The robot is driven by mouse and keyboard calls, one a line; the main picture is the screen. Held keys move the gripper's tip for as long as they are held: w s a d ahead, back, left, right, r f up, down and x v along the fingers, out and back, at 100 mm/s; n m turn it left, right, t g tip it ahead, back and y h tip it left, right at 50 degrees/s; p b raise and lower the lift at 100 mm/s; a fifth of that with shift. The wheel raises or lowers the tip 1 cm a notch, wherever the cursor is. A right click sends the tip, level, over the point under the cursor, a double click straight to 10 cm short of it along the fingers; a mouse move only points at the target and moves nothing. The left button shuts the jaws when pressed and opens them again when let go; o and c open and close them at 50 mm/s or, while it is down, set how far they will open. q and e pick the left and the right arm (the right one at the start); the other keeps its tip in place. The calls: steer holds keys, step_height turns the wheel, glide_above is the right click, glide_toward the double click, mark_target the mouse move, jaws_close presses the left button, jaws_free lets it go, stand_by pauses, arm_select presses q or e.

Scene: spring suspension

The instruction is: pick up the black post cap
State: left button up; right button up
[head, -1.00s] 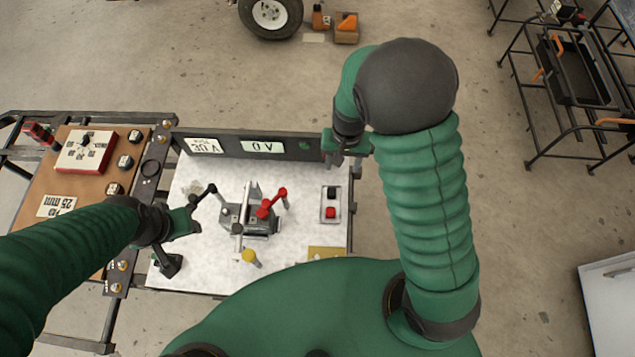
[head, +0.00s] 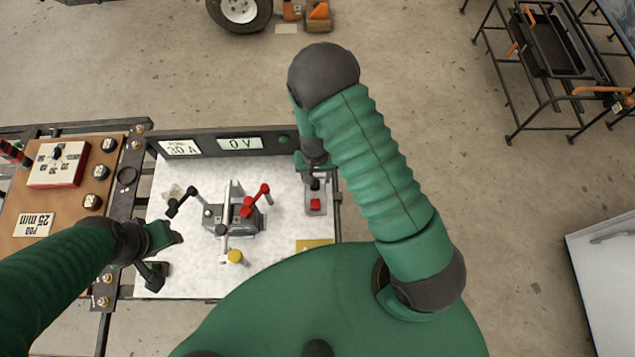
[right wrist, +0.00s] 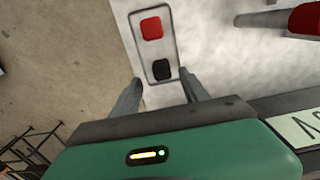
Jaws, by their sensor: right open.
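The black post cap (right wrist: 161,69) is a small square block on a pale plate (right wrist: 170,45), beside the red cap (right wrist: 152,28). In the head view my right gripper (head: 313,176) is over the end of the plate and largely hides the black cap, while the red cap (head: 315,204) shows clear. In the right wrist view my right gripper (right wrist: 160,78) is open, with one finger on each side of the black cap and nothing held. My left gripper (head: 172,236) is over the left part of the white board; its jaw opening is unclear.
A grey fixture with a red-handled lever (head: 255,200) stands mid-board. A yellow knob (head: 235,257) and black levers (head: 182,203) are nearby. A dark upright panel (head: 215,143) with displays runs along the back edge.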

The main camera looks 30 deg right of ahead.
mark_target(315, 185)
steer(key=f, duration=0.2)
steer(key=shift+s+a+f, duration=0.15)
steer(key=shift+a+f, duration=0.15)
steer(key=shift+a, duration=0.05)
steer(key=shift+c, duration=0.4)
steer(key=shift+d, duration=0.2)
steer(key=c, duration=0.5)
steer(key=shift+a, duration=0.1)
jaws_close()
